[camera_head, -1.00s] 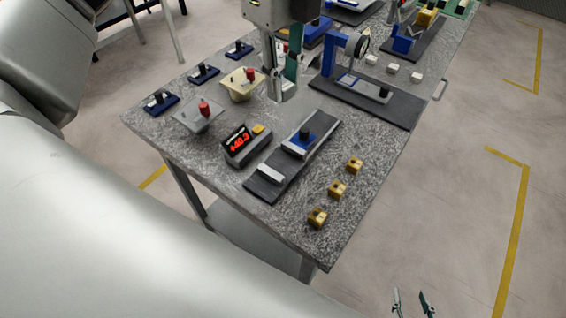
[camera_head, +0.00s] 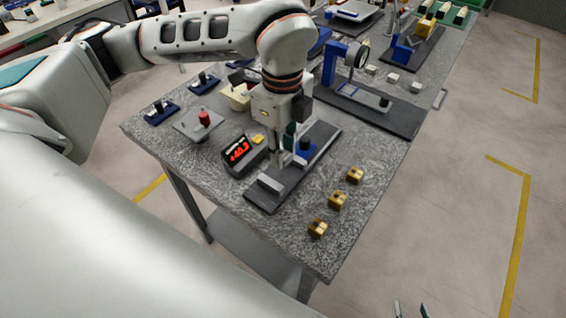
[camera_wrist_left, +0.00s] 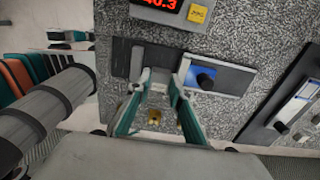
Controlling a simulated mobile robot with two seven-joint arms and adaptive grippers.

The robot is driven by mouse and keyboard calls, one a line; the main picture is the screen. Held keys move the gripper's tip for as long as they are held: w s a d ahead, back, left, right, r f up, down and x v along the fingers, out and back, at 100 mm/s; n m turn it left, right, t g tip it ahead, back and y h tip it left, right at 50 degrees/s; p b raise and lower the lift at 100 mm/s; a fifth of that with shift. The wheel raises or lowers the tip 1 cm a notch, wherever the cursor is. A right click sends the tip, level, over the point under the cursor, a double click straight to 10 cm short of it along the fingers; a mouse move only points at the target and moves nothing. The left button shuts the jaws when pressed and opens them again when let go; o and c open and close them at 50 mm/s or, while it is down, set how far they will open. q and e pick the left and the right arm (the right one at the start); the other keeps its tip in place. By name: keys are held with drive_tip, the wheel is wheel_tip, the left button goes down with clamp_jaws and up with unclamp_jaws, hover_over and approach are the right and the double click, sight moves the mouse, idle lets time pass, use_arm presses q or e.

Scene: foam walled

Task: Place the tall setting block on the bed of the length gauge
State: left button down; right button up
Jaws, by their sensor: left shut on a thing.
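The length gauge has a dark bed (camera_head: 262,199), a pale grey end block (camera_head: 270,183) and a blue carriage (camera_head: 306,152) with a black knob. Its bed also shows in the left wrist view (camera_wrist_left: 121,58), with the blue carriage (camera_wrist_left: 203,80) on the right. My left gripper (camera_head: 280,160) is over the bed, between end block and carriage. It is shut on the tall setting block (camera_wrist_left: 158,79), a pale piece between the fingers, mostly hidden. I cannot tell whether it touches the bed. My right gripper (camera_head: 411,309) is open and empty at the bottom edge.
A display box (camera_head: 240,155) reading 40.3 stands left of the gauge. Three brass blocks (camera_head: 337,201) stand along its right side. A grey plate with a red knob (camera_head: 204,119) is further left. A blue dial stand (camera_head: 331,65) is behind. The table's front corner is clear.

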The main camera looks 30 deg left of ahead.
sight(283, 174)
use_arm(q)
drive_tip(key=shift+f, duration=2.25)
drive_tip(key=shift+f, duration=0.1)
drive_tip(key=c, duration=2.1)
unclamp_jaws()
wheel_tip(283, 174, up, 12)
drive_tip(key=shift+r, duration=0.15)
